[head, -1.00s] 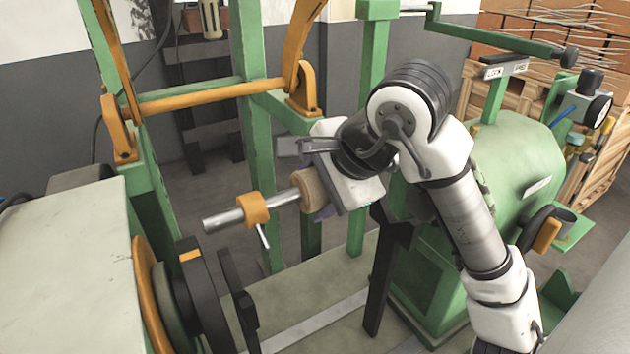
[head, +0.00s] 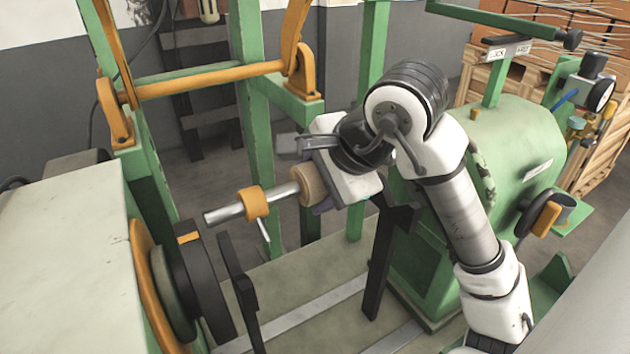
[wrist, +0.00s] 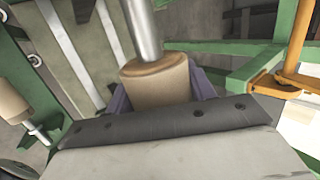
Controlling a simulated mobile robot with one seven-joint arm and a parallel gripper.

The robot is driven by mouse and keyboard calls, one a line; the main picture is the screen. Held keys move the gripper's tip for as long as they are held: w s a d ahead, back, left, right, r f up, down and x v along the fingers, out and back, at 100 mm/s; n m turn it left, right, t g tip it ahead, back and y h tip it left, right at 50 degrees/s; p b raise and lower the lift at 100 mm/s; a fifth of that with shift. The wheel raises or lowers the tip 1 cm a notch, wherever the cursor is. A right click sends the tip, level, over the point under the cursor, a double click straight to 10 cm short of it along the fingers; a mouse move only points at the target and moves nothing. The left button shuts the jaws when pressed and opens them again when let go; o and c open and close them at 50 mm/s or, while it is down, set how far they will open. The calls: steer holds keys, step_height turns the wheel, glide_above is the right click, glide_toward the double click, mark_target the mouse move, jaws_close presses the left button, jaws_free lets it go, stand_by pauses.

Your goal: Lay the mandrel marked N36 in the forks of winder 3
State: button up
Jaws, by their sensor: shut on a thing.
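The mandrel (head: 228,212) is a steel bar with a tan cylinder and an orange collar with a small handle. No N36 mark is readable. My gripper (head: 320,198) is shut on the tan cylinder and holds the mandrel roughly level, its bare end to the left. In the wrist view the purple fingers flank the tan cylinder (wrist: 156,80). Two dark uprights, which look like the forks, stand below: the left fork (head: 240,290) and the right fork (head: 383,260). The mandrel is above them and apart from the left one. The winder number is not seen.
A dark round faceplate (head: 195,290) on a pale green headstock (head: 65,255) stands close left of the left fork. A green frame with an orange bar (head: 210,80) rises behind. A green machine body (head: 515,150) stands at right. The bed (head: 300,290) between the forks is clear.

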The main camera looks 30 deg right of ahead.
step_height(320, 180, down, 10)
steer(key=b, duration=1.2)
steer(key=shift+d, duration=0.2)
steer(key=shift+s+a+f+b, duration=0.1)
steer(key=shift+s+f+b, duration=0.1)
steer(key=shift+f+b, duration=0.5)
stand_by(1.1)
steer(key=o, duration=1.6)
steer(key=shift+r, duration=0.1)
steer(key=shift+a+r, duration=0.1)
steer(key=shift+r, duration=0.05)
